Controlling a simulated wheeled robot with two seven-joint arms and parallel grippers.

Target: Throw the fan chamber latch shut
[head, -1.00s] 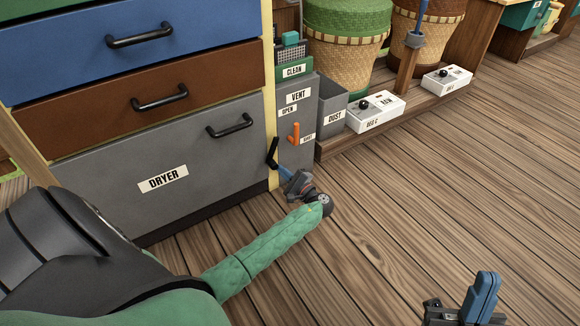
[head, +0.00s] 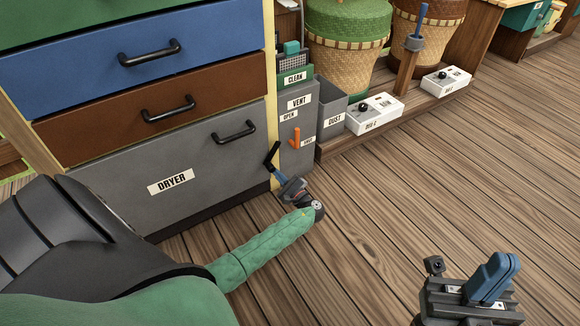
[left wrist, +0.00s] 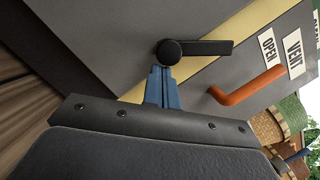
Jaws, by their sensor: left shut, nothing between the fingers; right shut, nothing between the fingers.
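The black latch lever (head: 272,154) sits by the yellow post at the right edge of the grey dryer front (head: 215,165). In the head view it slants, upper end to the right. In the left wrist view the latch (left wrist: 205,48) has a round boss at its left end and an arm pointing right. My left gripper (head: 279,176) is shut and empty, just below the latch; its blue fingertips (left wrist: 163,75) show close under the boss. I cannot tell whether they touch. My right gripper (head: 494,278) is shut and empty over the floor at lower right.
An orange vent handle (head: 296,139) is close to the right of the latch, on a grey cabinet labelled OPEN. A grey dust bin (head: 334,122) and white control boxes (head: 374,113) stand further right. Drawers with black handles are above the dryer front. The wooden floor (head: 400,210) is clear.

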